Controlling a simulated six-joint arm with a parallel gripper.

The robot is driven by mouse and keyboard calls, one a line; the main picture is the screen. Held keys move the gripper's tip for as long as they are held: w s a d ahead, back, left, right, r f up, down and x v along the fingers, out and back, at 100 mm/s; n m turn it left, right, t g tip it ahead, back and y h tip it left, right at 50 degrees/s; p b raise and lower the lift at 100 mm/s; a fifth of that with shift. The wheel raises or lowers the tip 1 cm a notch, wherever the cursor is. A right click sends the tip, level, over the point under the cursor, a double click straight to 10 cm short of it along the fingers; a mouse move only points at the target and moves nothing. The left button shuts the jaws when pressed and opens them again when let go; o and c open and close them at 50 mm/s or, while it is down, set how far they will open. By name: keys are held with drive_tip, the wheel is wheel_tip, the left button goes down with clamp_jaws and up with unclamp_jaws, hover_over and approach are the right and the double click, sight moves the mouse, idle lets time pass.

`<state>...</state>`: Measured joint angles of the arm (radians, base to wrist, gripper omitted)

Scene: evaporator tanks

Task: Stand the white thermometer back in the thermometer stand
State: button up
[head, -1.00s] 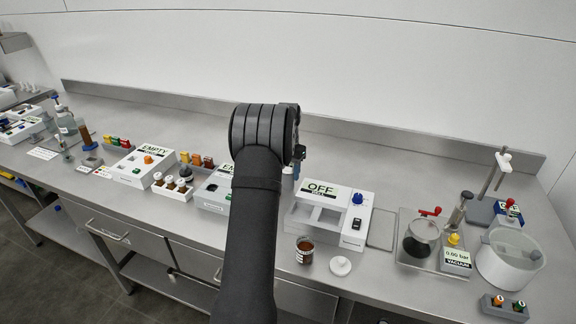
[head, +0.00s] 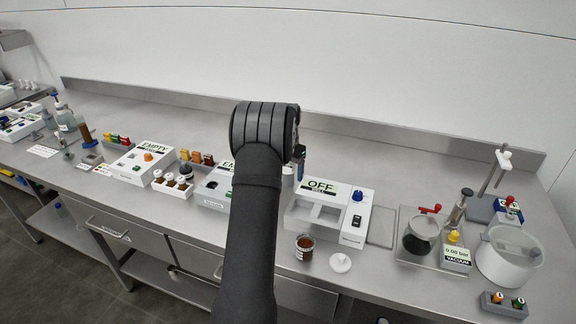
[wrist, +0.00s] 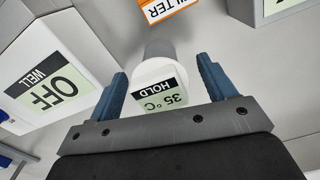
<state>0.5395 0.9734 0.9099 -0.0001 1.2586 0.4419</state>
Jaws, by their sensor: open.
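The white thermometer (wrist: 160,88) shows in the wrist view as a round white head with a display reading 35 °C and HOLD. A pale grey round shape shows just behind the head; I cannot tell whether it is the thermometer's body or something holding it. My gripper (wrist: 168,85) is open, with one blue finger on each side of the head and gaps visible at both sides. In the head view my gripper (head: 300,160) is mostly hidden behind my arm, left of the OFF box. I cannot make out the thermometer stand for sure.
A white box labelled OFF WELL (head: 330,212) stands close to my gripper on its right. A brown jar (head: 304,247) and a white lid (head: 340,263) lie in front of it. An orange-edged FILTER label (wrist: 165,8) is near the fingers. Bare bench lies behind the boxes.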

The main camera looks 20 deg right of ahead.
wheel_tip(320, 180, up, 17)
drive_tip(key=shift+r, duration=0.2)
drive_tip(key=shift+f, duration=0.1)
idle(0.4)
wheel_tip(320, 180, down, 16)
drive_tip(key=shift+f, duration=0.1)
idle(0.6)
